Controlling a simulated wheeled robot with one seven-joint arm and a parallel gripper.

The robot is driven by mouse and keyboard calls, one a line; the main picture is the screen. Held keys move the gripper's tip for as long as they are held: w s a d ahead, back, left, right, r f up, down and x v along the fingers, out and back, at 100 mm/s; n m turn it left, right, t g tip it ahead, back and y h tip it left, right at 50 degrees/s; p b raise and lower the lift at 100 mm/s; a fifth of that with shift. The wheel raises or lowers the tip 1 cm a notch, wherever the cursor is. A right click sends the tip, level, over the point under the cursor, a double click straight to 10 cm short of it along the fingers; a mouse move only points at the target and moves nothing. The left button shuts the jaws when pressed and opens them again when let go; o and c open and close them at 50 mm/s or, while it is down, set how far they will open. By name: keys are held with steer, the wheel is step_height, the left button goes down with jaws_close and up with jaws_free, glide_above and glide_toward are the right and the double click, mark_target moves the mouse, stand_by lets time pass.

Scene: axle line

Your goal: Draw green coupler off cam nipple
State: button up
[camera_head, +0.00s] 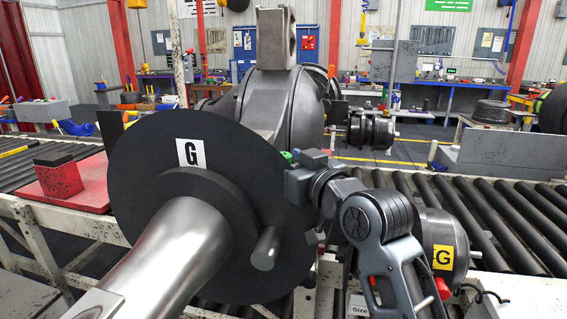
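A small green piece (287,156), which looks like the green coupler, shows just above and left of the blocky end of my gripper (299,176). It is partly hidden, and I cannot tell whether it touches a finger or is still on the cam nipple. I cannot make out the cam nipple. My gripper is seen from behind, beside the right edge of a large dark disc (135,185) marked G. Its fingertips are too small and hidden to show whether they are open or shut.
A thick metal axle tube (185,240) runs toward me from the disc, with a short peg (266,248) near it. A round housing (445,235) with a yellow G label stands right of my arm. Roller conveyors lie on both sides; a red block (70,182) is at left.

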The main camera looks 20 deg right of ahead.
mark_target(288, 154)
steer(key=shift+w+a, duration=0.1)
steer(key=shift+w, duration=0.45)
jaws_close()
steer(key=shift+r, duration=0.55)
steer(key=r, duration=0.3)
steer(key=shift+s+d+r+b, duration=0.25)
steer(key=shift+d+b, duration=0.05)
steer(key=shift+d, duration=0.1)
steer(key=s+d+r+b, duration=0.1)
steer(key=s+d+r, duration=0.5)
steer(key=d, duration=0.2)
steer(key=shift+s+d+r, duration=0.2)
steer(key=shift+s+d, duration=0.05)
steer(key=shift+s, duration=0.05)
